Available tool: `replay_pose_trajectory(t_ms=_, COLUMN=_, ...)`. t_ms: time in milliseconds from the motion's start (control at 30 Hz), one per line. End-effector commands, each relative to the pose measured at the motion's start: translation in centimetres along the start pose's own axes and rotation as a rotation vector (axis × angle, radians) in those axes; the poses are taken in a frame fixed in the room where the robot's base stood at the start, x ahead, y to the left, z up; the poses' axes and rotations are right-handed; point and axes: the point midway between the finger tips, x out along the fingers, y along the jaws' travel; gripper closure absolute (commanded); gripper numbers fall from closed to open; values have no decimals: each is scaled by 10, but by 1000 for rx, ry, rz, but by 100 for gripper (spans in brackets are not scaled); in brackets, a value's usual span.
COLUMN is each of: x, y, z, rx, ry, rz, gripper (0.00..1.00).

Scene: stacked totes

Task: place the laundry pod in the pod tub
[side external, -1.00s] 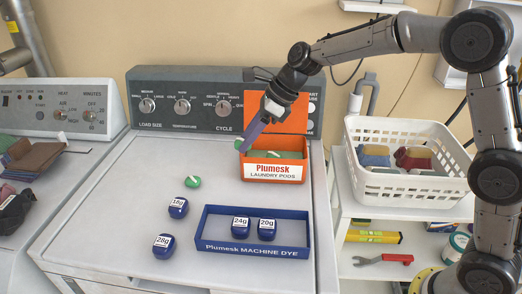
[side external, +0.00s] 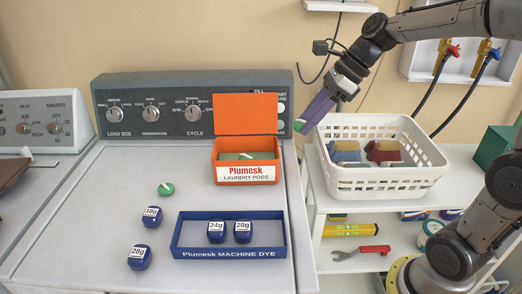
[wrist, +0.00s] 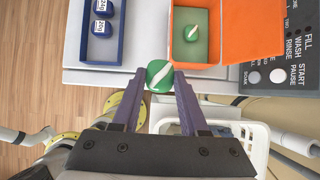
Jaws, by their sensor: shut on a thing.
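My gripper (side external: 305,119) is shut on a green laundry pod with a white stripe (side external: 299,126). In the wrist view the pod (wrist: 158,77) sits between the purple fingertips. I hold it in the air to the right of the orange pod tub (side external: 216,174), near the washer's right edge. The tub is labelled Plumesk Laundry Pods, and its lid (side external: 246,112) stands open at the back. In the wrist view one green pod (wrist: 191,33) lies inside the tub. Another green pod (side external: 166,189) lies loose on the washer top, left of the tub.
A blue Plumesk Machine Dye tray (side external: 229,253) holds two blue dye pots. Two more pots, 18g (side external: 152,217) and 28g (side external: 139,257), stand left of it. A white basket (side external: 372,180) with folded cloths stands right of the washer. The washer's control panel (side external: 184,108) rises behind.

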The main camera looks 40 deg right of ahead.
Motion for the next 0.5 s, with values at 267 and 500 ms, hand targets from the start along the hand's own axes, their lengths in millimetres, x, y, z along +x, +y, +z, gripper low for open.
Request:
replay_pose_trajectory(t_ms=267, x=50, y=-45, z=22, rx=0, ry=1, rz=5, gripper=100)
replay_pose_trajectory(t_ms=500, x=94, y=-68, z=20, rx=0, ry=1, rz=3, gripper=100)
